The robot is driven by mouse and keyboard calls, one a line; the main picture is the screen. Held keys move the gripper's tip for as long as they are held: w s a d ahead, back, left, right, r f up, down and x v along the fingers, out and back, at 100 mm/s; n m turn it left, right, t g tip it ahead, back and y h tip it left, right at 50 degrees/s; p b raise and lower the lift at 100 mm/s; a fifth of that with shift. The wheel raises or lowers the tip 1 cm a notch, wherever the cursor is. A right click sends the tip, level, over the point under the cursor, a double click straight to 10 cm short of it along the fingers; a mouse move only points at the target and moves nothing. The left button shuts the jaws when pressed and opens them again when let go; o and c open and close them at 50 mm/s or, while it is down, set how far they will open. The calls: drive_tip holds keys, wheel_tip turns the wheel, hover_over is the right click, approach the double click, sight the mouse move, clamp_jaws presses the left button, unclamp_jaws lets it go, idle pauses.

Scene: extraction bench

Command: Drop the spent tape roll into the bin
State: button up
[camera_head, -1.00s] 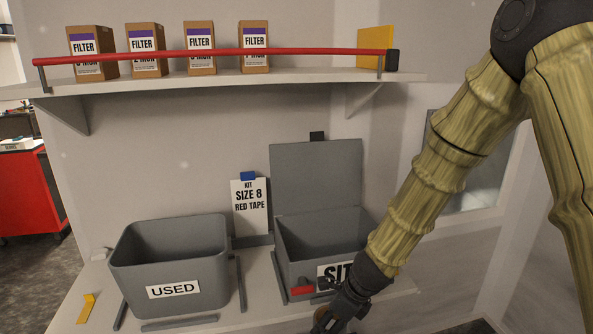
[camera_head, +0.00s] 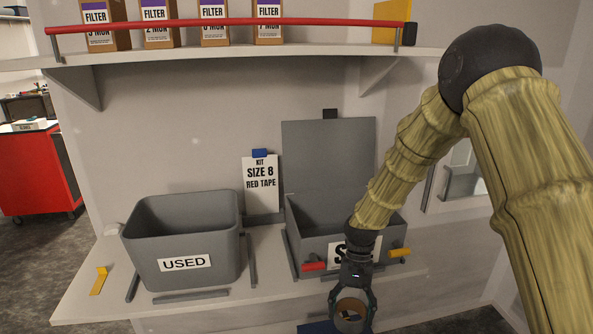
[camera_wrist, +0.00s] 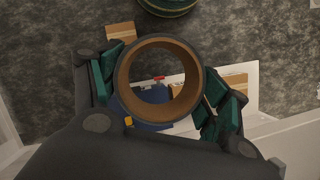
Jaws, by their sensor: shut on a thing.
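My gripper (camera_head: 353,305) is shut on a tape roll (camera_head: 349,318), a brown ring with a dark outer edge. In the wrist view the tape roll (camera_wrist: 122,85) sits between the green finger pads, its open centre facing the camera. The gripper holds it in front of the bench's front edge, below the grey box on the right. The grey open bin (camera_head: 150,265) with a "USED" label stands on the bench to the left of my gripper. I see no contents in it.
A grey box (camera_head: 310,249) with a raised lid, a red latch (camera_head: 314,266) and a yellow latch (camera_head: 399,252) is behind my gripper. A shelf (camera_head: 230,61) with a red rail and filter boxes hangs above. A sign (camera_head: 261,190) stands between bin and box. A yellow piece (camera_head: 99,281) lies left.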

sight(362, 310)
drive_tip(key=shift+w+d+f+n+h, duration=0.15)
drive_tip(key=shift+d+n+h, duration=0.15)
drive_tip(key=shift+d+n, duration=0.5)
drive_tip(key=shift+w+d+n+h, duration=0.1)
drive_tip(key=shift+d+n+h, duration=0.2)
drive_tip(key=shift+d+n, duration=0.45)
